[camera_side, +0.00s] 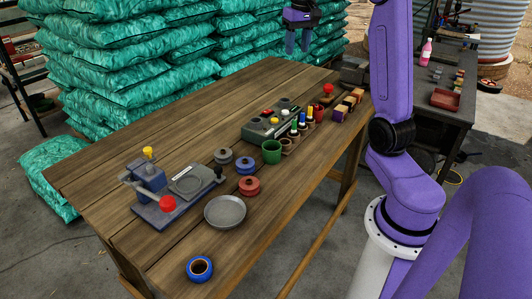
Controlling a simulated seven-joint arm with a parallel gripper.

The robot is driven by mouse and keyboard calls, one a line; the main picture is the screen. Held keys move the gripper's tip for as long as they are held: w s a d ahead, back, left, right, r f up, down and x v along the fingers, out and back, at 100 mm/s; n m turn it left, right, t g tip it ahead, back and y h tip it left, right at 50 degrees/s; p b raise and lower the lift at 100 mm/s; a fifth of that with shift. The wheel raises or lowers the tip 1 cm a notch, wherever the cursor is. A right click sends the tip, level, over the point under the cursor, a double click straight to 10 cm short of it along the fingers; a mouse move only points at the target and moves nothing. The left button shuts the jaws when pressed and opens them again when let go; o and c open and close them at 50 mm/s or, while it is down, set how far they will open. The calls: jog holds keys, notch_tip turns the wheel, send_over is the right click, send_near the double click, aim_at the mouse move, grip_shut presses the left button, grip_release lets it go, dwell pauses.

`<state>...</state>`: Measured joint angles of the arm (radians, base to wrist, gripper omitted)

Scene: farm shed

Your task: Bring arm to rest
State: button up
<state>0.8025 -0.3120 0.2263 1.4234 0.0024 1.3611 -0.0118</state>
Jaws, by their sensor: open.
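My gripper (298,42) is at the top of the side view, above the far end of the wooden table (95,180). Its fingers point down, apart and with nothing between them. It is clear of everything on the table. My purple arm rises at the right of the picture, beside the table.
Green sacks (130,60) are stacked behind. The left table end is bare.

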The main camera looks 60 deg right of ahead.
jog(key=s+a+f+n, duration=0.2)
jog(key=a+n, duration=0.1)
jog(key=a, duration=0.5)
jog(key=s+a+f+n, duration=0.2)
jog(key=a, duration=0.7)
jog(key=s+a+f+n, duration=0.2)
jog(key=a+n, duration=0.1)
jog(key=a, duration=0.5)
jog(key=s+a+f+n, duration=0.2)
jog(key=s+n, duration=0.1)
jog(key=s, duration=0.4)
jog(key=s+a+f+n, duration=0.3)
jog(key=s, duration=0.4)
jog(key=s+a+f+n+g+y, duration=0.1)
jog(key=s+a+f+n, duration=0.1)
jog(key=s, duration=0.5)
jog(key=shift+a+f+n, duration=0.3)
jog(key=shift+a+n, duration=0.25)
jog(key=shift+n, duration=0.45)
